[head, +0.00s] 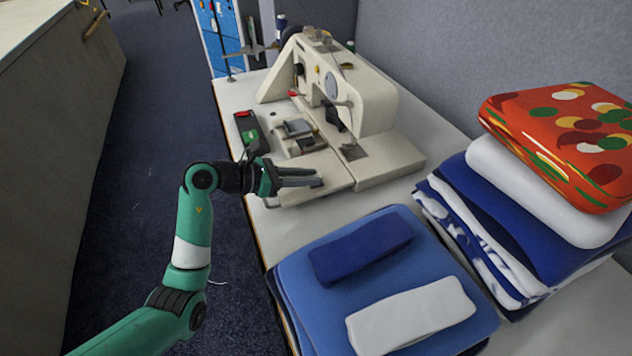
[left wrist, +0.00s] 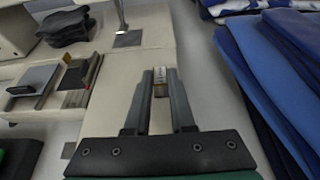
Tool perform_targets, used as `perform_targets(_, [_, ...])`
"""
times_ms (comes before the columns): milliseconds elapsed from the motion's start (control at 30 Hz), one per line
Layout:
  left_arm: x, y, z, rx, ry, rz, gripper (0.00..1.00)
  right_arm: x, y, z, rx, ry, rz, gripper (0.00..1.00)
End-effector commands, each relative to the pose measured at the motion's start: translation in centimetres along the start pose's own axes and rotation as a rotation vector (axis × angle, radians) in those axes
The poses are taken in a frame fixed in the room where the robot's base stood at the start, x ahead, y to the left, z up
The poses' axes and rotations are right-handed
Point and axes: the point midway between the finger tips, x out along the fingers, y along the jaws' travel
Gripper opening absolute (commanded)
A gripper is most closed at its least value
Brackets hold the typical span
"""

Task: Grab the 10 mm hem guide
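My left gripper (head: 318,178) is low over the front of the sewing machine's pale bed, its two fingers parted by a narrow gap. In the left wrist view, a small metal piece with a pale top (left wrist: 160,84) sits between the fingertips (left wrist: 161,74), nearly filling the gap. I cannot tell whether the fingers press on it, nor read any size mark. Two other small attachments lie to its left on the bed: a dark one (left wrist: 75,74) and a grey one (left wrist: 35,80). The fingers hide this spot in the head view. My right gripper is not in view.
The sewing machine (head: 370,100) stands just behind the gripper. Folded blue cloths (head: 300,275), with a navy and a white piece on top, lie in front. A tall fabric stack (head: 550,215) stands at the right. A black-and-green box (head: 248,132) is at the table's left edge.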

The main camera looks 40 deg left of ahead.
Motion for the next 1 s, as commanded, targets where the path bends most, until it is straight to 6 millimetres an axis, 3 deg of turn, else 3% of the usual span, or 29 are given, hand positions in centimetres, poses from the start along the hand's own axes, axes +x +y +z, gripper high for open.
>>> perform_targets(33, [0.0,0.0,0.0,0.0,0.0,0.0,0.11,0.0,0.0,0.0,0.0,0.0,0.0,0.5])
perform_targets(100, [0.0,0.0,0.0,0.0,0.0,0.0,0.0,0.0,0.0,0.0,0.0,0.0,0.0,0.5])
perform_targets(633, [-0.3,0.0,0.8,0.001,-0.001,0.0,0.0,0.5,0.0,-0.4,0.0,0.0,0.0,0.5])
perform_targets(833, [-1.6,0.0,3.9,0.003,-0.003,0.001,0.0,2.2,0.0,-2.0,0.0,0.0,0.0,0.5])
perform_targets(1000, [-4.9,-3.4,7.4,0.006,-0.004,0.0,0.0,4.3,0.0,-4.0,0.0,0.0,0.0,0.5])
